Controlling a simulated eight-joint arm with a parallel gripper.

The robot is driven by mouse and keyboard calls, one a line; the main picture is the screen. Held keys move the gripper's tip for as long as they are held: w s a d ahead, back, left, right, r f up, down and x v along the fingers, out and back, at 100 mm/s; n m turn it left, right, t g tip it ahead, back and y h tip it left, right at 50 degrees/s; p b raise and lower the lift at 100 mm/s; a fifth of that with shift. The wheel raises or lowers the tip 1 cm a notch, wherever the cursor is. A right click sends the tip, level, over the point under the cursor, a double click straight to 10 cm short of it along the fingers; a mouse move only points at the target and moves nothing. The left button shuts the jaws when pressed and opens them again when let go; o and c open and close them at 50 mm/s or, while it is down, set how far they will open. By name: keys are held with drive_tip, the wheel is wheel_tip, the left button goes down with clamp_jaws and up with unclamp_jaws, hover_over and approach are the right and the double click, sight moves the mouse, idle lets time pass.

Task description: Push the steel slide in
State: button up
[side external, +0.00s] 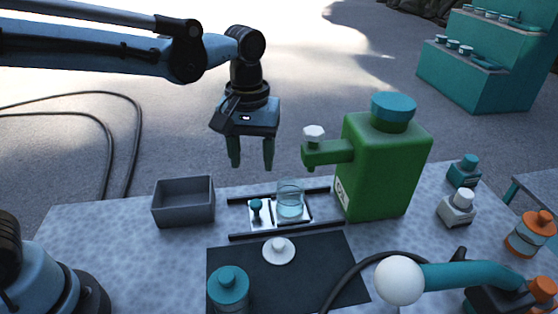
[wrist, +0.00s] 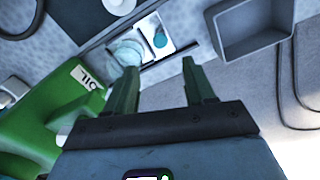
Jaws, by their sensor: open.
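The steel slide (side external: 268,222) is a pale plate between two dark rails. A teal-topped knob (side external: 256,208) stands at its left end, and a clear glass beaker (side external: 290,203) stands on it right of the knob. The slide (wrist: 150,26), knob (wrist: 160,38) and beaker (wrist: 126,52) also show in the wrist view. The green dispenser (side external: 385,170) stands at the rails' right end, its spout reaching left, near and above the beaker. My gripper (side external: 252,164) is open and empty, pointing down above the slide's knob end. In the wrist view both fingers (wrist: 159,70) are apart.
A grey open bin (side external: 184,212) stands left of the rails. In front are a dark mat (side external: 320,275) with a white knobbed disc (side external: 279,252), a teal-capped container (side external: 229,288) and a teal handle with a white ball (side external: 400,280). Small bottles stand at the right.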

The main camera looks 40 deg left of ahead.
sight(256, 203)
drive_tip(key=shift+r, duration=0.65)
wheel_tip(256, 203, down, 12)
drive_tip(key=m, duration=0.7)
drive_tip(key=shift+a, duration=0.1)
drive_tip(key=shift+c, duration=0.2)
clamp_jaws()
idle(0.3)
drive_tip(key=shift+w, duration=0.1)
